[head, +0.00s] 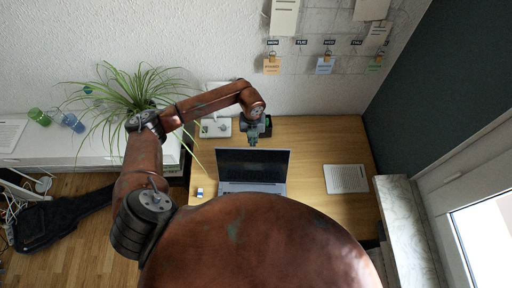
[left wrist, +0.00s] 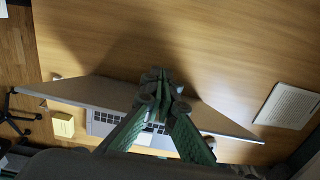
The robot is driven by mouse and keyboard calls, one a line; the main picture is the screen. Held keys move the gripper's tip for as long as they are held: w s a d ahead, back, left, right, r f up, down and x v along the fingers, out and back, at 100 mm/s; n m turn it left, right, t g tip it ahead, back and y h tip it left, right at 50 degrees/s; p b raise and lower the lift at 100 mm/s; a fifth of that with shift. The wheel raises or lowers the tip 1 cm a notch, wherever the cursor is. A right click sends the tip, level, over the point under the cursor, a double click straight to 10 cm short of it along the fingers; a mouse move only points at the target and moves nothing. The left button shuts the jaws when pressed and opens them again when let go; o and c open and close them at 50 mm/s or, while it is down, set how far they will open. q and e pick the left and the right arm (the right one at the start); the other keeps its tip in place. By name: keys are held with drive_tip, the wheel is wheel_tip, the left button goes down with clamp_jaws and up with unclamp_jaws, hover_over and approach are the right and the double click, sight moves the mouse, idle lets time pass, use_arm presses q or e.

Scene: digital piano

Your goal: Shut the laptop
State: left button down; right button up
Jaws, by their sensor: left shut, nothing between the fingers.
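The laptop (head: 252,166) stands open on the desk, its dark screen facing my body. Only a strip of its keyboard base shows below the screen; my own body hides the front. In the left wrist view the lid (left wrist: 215,120) shows as a slanting grey band with the keyboard (left wrist: 104,118) below it. My left gripper (head: 253,143) is at the top edge of the lid, around its middle. Its fingers (left wrist: 160,76) are shut and empty, with the tips reaching past the lid's edge over the desk behind. I cannot tell whether they touch the lid. My right gripper is not in view.
A sheet-like pad (head: 346,178) lies at the right. A small blue-and-white item (head: 199,193) lies left of the laptop. A leafy plant (head: 128,100) stands left, and a wall rises behind.

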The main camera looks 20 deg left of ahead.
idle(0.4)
use_arm(q)
drive_tip(key=s, duration=0.1)
drive_tip(key=s+d+p, duration=0.1)
drive_tip(key=shift+s, duration=0.4)
drive_tip(key=shift+s+d, duration=0.1)
drive_tip(key=shift+s, duration=0.05)
drive_tip(key=shift+s, duration=0.2)
wheel_tip(320, 180, up, 8)
drive_tip(key=p, duration=0.4)
hover_over(252, 149)
drive_tip(key=w, duration=0.3)
drive_tip(key=shift+s+a+r, duration=0.1)
drive_tip(key=shift+s+a, duration=0.1)
drive_tip(key=shift+a, duration=0.2)
